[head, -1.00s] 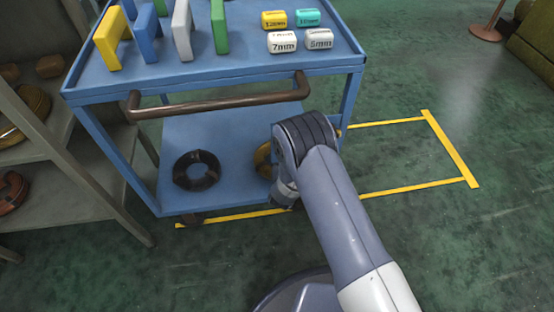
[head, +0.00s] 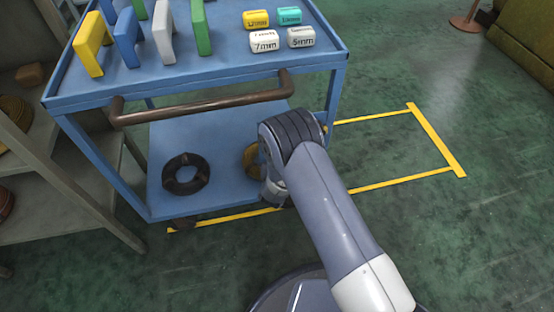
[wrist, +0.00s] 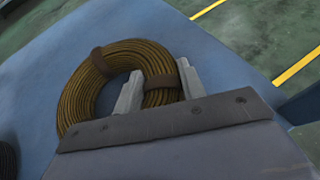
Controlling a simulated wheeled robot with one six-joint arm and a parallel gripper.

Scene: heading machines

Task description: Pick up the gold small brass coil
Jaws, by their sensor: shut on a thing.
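The gold brass coil (wrist: 98,82) lies on the blue lower shelf of the cart in the wrist view, with dark bands around its ring. My gripper (wrist: 155,85) is shut on the near right part of the ring, one finger inside the hole and one at the outer side. In the head view the coil (head: 252,160) shows only in part, since my arm hides the rest and the gripper itself. I cannot tell whether the coil is lifted off the shelf.
A black coil (head: 186,174) lies on the lower shelf (head: 215,190) to the left. The cart's handle (head: 200,107) and upper tray (head: 190,82) stand above. Grey shelving (head: 75,185) is at the left. Open green floor (head: 400,230) lies to the right.

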